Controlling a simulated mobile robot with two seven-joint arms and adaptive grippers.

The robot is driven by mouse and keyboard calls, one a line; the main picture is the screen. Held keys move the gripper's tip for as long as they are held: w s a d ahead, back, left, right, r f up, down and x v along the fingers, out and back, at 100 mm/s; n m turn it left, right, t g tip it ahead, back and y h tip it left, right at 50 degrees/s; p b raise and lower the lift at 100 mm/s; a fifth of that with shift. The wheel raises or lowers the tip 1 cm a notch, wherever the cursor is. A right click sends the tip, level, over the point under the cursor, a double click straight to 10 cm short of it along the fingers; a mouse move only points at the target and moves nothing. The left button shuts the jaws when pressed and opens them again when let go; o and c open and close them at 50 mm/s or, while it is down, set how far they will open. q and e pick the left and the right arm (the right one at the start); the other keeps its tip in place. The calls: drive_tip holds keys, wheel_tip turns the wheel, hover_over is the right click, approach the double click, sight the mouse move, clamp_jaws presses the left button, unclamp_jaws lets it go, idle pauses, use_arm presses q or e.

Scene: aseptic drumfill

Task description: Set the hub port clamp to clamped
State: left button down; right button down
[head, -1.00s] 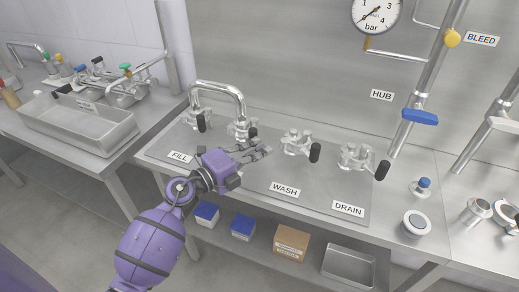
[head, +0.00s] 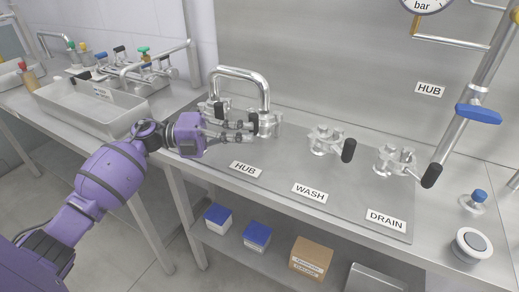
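The hub port clamp (head: 268,124) is a metal clamp on the steel panel behind the HUB label (head: 245,169), at the right foot of the U-shaped pipe (head: 240,73). Its black handle (head: 254,121) shows at the clamp's left side. My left gripper (head: 248,131) comes in from the left, its two fingers apart and pointing right at the handle and clamp. The fingertips are close to the handle; I cannot tell whether they touch it. Nothing shows between the fingers. My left arm hides part of the panel's left end. My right gripper is not in view.
The wash clamp (head: 323,140) and drain clamp (head: 390,160), with black handles sticking out, stand to the right. Another clamp (head: 210,108) is at the pipe's left foot. A metal tray (head: 105,125) is on the left bench. Boxes (head: 311,258) are on the shelf below.

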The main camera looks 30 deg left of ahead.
use_arm(q)
drive_tip(key=shift+w+a+f+b, duration=0.15)
drive_tip(key=shift+a+b, duration=0.1)
drive_tip(key=shift+a, duration=0.25)
drive_tip(key=shift+w+a+f+b, duration=0.15)
drive_tip(key=shift+a+b, duration=0.1)
drive_tip(key=shift+a, duration=0.25)
drive_tip(key=shift+w+a+r+b, duration=0.15)
drive_tip(key=shift+w+a+b, duration=0.05)
drive_tip(key=shift+a, duration=0.25)
drive_tip(key=shift+w+a+r+b, duration=0.15)
drive_tip(key=shift+a+b, duration=0.05)
drive_tip(key=shift+a, duration=0.25)
drive_tip(key=shift+w+a+r, duration=0.1)
drive_tip(key=shift+a, duration=0.05)
